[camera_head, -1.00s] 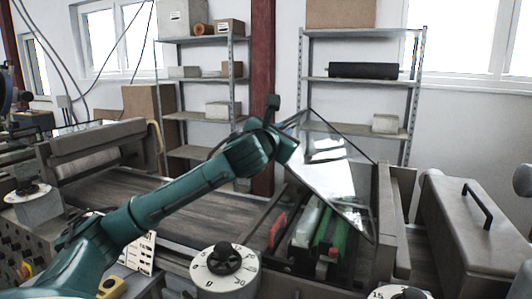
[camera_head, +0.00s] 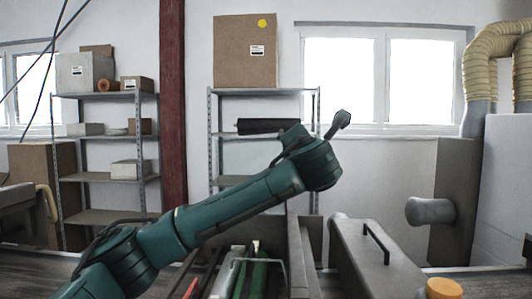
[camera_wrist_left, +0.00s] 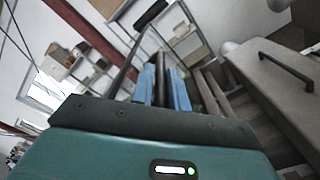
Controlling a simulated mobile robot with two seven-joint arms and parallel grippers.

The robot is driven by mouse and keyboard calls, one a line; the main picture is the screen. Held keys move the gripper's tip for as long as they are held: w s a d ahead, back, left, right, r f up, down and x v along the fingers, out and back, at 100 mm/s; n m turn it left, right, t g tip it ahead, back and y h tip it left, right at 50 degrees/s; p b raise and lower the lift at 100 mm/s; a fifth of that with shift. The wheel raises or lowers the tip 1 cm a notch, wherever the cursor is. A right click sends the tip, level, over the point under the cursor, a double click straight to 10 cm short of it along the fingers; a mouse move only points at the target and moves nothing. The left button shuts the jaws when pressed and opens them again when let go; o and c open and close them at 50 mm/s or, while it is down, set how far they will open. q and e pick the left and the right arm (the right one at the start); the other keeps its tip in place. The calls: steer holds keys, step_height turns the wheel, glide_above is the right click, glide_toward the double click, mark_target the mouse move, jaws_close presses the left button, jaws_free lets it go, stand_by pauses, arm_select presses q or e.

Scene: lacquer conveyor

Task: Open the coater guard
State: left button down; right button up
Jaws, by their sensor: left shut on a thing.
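The coater (camera_head: 305,262) is below my arm in the head view, with its green roller (camera_head: 259,275) exposed. My left arm reaches across from the lower left, its wrist raised above the coater; the fingers are hidden there. In the left wrist view, the blue-padded fingers of my left gripper (camera_wrist_left: 162,84) are shut on a narrow dark bar, apparently the guard's handle or edge. The guard's clear panel does not show distinctly now, so I cannot tell its exact angle. My right gripper is not in view.
A grey housing (camera_head: 368,262) with a black handle (camera_head: 376,243) stands right of the coater. Metal shelves (camera_head: 264,91) with boxes stand along the wall behind. A red-brown post (camera_head: 172,100) rises between the shelves. A duct (camera_head: 496,60) hangs at far right.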

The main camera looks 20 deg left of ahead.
arm_select(q)
steer(key=w+d+f+m, duration=0.2)
steer(key=d+f, duration=0.1)
steer(key=d, duration=0.4)
steer(key=shift+m, duration=0.4)
steer(key=shift+w+d, duration=0.1)
steer(key=shift+d, duration=0.05)
steer(key=c, duration=1.5)
jaws_free()
steer(key=shift+r, duration=0.1)
steer(key=shift+o, duration=0.2)
steer(key=shift+r, duration=0.1)
steer(key=shift+r, duration=0.1)
